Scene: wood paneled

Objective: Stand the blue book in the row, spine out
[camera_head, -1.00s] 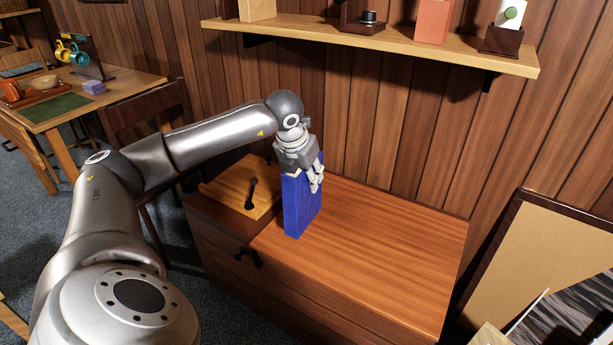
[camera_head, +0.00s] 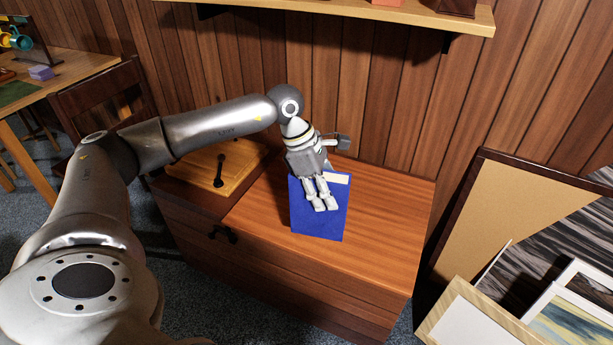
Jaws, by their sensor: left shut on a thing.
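The blue book (camera_head: 318,222) is upright over the wooden cabinet top (camera_head: 382,220), with a broad blue face towards me. A pale patch shows near its upper right corner. My left gripper (camera_head: 325,205) is shut on the book from above, its near fingers across the broad face. The far side of the grip is hidden behind the book. I cannot tell if the book's lower edge touches the cabinet top. No row of books shows in this view. My right gripper is not in view.
A wooden board with a black handle (camera_head: 218,172) lies left of the book. A wall shelf (camera_head: 400,15) hangs above. A corkboard (camera_head: 505,205) and picture frames (camera_head: 575,310) lean at the right. The cabinet top right of the book is clear.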

